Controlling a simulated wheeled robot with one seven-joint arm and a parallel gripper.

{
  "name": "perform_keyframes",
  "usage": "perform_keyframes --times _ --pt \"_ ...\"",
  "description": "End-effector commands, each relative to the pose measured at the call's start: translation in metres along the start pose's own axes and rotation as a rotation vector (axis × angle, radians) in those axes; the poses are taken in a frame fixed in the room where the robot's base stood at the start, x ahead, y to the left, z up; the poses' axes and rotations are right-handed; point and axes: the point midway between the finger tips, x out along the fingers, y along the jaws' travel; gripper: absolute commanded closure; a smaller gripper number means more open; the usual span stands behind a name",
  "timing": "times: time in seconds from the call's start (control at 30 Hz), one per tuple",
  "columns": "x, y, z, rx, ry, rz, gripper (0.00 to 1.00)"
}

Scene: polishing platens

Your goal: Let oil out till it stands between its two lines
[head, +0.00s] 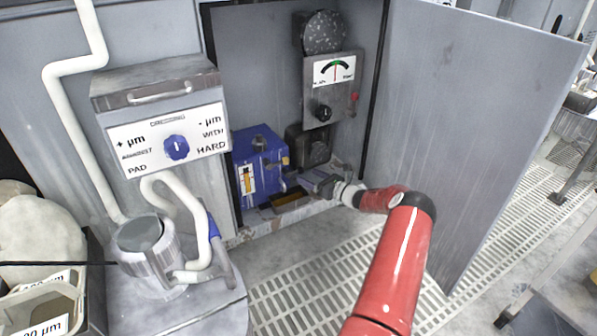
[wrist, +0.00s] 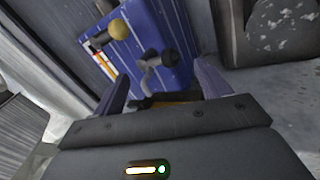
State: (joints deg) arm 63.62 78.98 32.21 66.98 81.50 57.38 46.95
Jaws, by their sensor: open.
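A blue oil tank (head: 268,146) stands in the open cabinet, and it fills the upper middle of the wrist view (wrist: 183,22). A narrow white and orange gauge (head: 247,180) is on its front, and part of it shows in the wrist view (wrist: 102,62). The oil level against its lines is too small to read. A dark tap with a lever (wrist: 160,60) sticks out low on the tank, with a brass-coloured knob (wrist: 118,27) to its upper left. My gripper (head: 322,186) is open before the tank; in the wrist view its fingers (wrist: 163,80) stand either side of the tap, apparently without touching.
A tray with yellow-brown liquid (head: 287,201) lies below the tank. A grey panel with a dial (head: 334,72) hangs behind, above a dark motor-like unit (head: 309,145). The open cabinet door (head: 465,120) stands to the right. Grated floor (head: 310,290) is free in front.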

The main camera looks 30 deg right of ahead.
Motion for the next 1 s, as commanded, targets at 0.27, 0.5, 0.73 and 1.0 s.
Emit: perform_keyframes --times 0.27,0.5,0.73,1.0 --pt "0.046 0.001 -0.002 -0.004 0.002 0.004 0.24" --pt "0.061 0.002 -0.001 -0.003 0.003 0.003 0.24" --pt "0.061 0.002 -0.001 -0.003 0.003 0.003 0.26" --pt "0.060 0.001 0.000 -0.004 0.003 0.001 0.61"
